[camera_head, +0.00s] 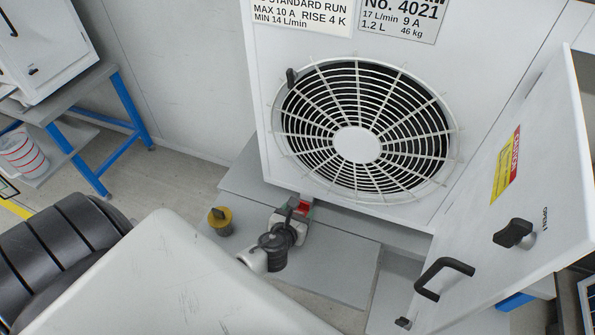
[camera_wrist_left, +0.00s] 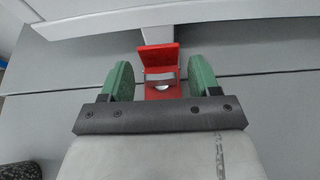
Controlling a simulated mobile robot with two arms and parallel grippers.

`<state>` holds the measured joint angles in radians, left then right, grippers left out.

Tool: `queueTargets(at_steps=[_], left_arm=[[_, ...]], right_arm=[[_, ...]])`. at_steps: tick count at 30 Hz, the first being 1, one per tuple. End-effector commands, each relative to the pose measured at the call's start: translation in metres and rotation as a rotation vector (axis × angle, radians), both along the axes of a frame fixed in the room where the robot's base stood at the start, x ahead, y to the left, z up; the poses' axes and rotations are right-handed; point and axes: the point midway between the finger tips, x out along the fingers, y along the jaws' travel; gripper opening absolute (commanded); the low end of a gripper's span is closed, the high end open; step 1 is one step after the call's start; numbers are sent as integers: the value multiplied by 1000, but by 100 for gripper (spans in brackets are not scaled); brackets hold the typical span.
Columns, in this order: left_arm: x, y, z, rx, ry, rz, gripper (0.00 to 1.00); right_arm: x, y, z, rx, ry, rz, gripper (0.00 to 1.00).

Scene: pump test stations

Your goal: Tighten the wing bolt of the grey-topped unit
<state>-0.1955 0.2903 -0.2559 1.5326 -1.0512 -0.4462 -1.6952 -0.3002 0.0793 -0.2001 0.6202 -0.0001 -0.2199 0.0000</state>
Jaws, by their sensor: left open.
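A white unit (camera_head: 420,150) with a round fan grille stands on a grey bench; its top is out of view, so I cannot tell whether it is grey. A small red part (camera_head: 303,207) sits low at its front edge. In the left wrist view this red part (camera_wrist_left: 158,56) has an upright tab, a silver piece and a red lower piece; I cannot tell if it is the wing bolt. My left gripper (camera_wrist_left: 159,82) is open, its two green fingers on either side of the red part with gaps. In the head view, my wrist partly hides the left gripper (camera_head: 300,209).
A yellow and black knob-like part (camera_head: 221,221) stands on the bench (camera_head: 340,272) left of my wrist. An open white door (camera_head: 520,200) with a black handle (camera_head: 440,275) fills the right. Another white unit (camera_head: 45,45) on a blue-legged bench stands back left.

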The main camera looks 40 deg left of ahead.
Motion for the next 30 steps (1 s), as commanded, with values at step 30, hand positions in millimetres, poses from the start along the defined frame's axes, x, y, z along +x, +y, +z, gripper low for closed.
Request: queueTargets(at_steps=[30], left_arm=[[-98, -22, 41, -1, 0, 0, 62]], right_arm=[[0, 0, 8, 0, 0, 0, 43]])
